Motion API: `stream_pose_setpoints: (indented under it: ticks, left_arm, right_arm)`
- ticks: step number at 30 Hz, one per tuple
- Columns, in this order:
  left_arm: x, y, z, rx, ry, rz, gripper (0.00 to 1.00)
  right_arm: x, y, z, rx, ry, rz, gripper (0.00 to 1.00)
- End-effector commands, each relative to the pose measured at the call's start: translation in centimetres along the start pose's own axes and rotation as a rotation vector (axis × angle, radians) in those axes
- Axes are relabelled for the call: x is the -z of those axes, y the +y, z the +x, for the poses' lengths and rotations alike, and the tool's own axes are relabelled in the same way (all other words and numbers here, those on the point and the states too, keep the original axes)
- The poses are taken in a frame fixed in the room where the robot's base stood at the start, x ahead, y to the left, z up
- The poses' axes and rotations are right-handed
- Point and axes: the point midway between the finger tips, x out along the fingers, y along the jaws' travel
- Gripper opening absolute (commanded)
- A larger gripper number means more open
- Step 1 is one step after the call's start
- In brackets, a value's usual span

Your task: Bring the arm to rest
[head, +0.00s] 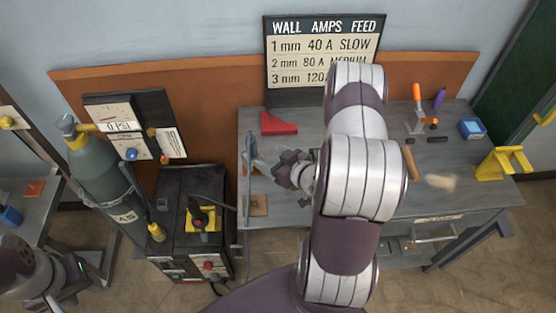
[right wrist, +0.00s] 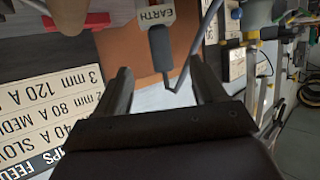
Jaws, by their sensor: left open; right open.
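My right arm reaches up through the middle of the head view, over the grey workbench (head: 300,212). My right gripper (head: 280,169) is above the left part of the bench, partly hidden by its own wrist. In the right wrist view its two dark fingers (right wrist: 160,66) stand apart with nothing gripped between them. A dark handle on a cable (right wrist: 160,48), below an EARTH label (right wrist: 155,15), shows beyond the finger gap. My left gripper (head: 80,268) is low at the left edge of the head view, open, away from the bench; its fingertips are small and hard to make out.
A wall chart (head: 322,48) stands behind the bench. A red block (head: 278,124), an orange-handled tool (head: 417,105), a blue box (head: 472,128) and a yellow stand (head: 500,163) are on the bench. A gas cylinder (head: 103,185) and dark welder (head: 190,245) stand left.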

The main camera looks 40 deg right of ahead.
Motion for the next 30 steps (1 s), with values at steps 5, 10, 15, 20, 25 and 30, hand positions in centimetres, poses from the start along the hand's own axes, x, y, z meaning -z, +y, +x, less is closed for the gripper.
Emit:
stream_pose_setpoints:
  ticks: [5,10,15,20,25,30]
  left_arm:
    - [0.0,0.0,0.0,0.000,0.000,0.000,0.43]
    - [0.0,0.0,0.0,0.000,0.000,0.000,0.43]
    - [0.0,0.0,0.0,0.000,0.000,0.000,0.43]
    - [0.0,0.0,0.0,0.000,0.000,0.000,0.43]
    - [0.0,0.0,0.0,0.000,0.000,0.000,0.43]
    - [0.0,0.0,0.0,0.000,0.000,0.000,0.43]
  right_arm:
    - [0.0,0.0,-2.5,-0.002,-0.001,0.002,0.70]
    - [0.0,-0.1,-2.9,0.001,0.000,0.000,0.70]
    - [0.3,0.1,-2.3,0.000,-0.055,-0.023,0.70]
    - [2.8,-0.7,-0.9,-0.054,-0.412,-0.109,0.70]
    - [6.2,-7.3,-5.9,-0.115,-0.800,-0.033,0.70]
    - [7.0,-13.5,-11.6,-0.078,-1.015,0.069,0.70]
